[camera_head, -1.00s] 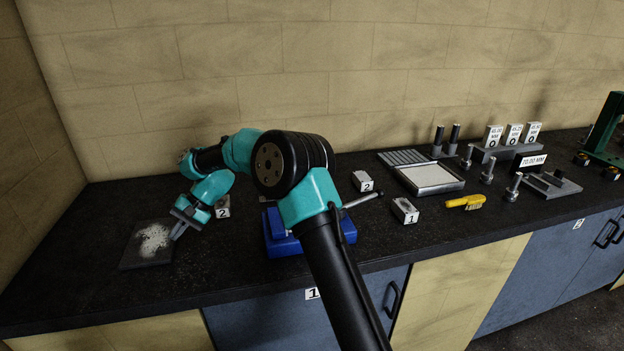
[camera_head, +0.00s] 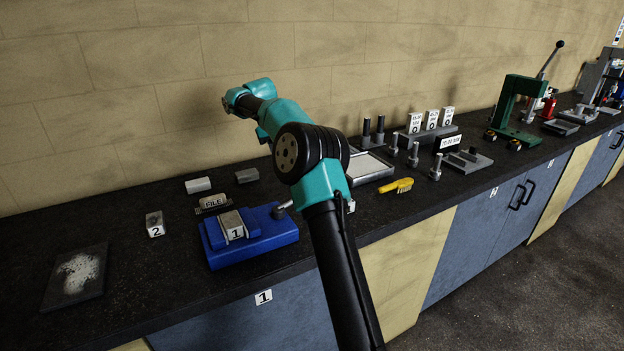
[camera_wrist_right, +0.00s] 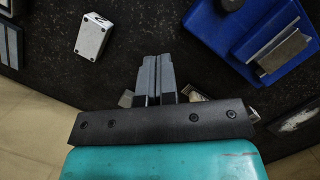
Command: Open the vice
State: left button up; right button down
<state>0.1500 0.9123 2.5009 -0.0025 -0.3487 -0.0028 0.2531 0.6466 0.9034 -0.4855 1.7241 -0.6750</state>
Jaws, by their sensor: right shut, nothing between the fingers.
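The blue vice (camera_head: 272,243) stands on the dark counter in the head view. A grey block marked 1 (camera_head: 236,224) sits at its jaws; I cannot tell how tightly they close on it. A short grey handle end (camera_head: 283,206) shows at its right side, partly hidden by my arm. The vice also shows at the upper right of the right wrist view (camera_wrist_right: 240,32). There my right gripper (camera_wrist_right: 158,62) is shut and empty, to the left of the vice. Its fingers do not show in the head view. My left gripper is not in view.
A block marked 2 (camera_head: 155,224) and a filings-covered plate (camera_head: 75,277) lie left of the vice. A yellow brush (camera_head: 397,186) and several metal parts stand to the right.

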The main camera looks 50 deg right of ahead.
jog(key=shift+s+d+r, duration=0.3)
jog(key=shift+d, duration=0.2)
jog(key=shift+s+d+r, duration=0.25)
jog(key=shift+s+d, duration=0.05)
jog(key=shift+d, duration=0.15)
jog(key=shift+f, duration=0.15)
jog(key=s+d+f, duration=0.2)
jog(key=s+f, duration=0.4)
jog(key=f, duration=0.4)
jog(key=shift+d, duration=0.4)
jog(key=shift+s, duration=0.25)
jog(key=shift+s, duration=0.25)
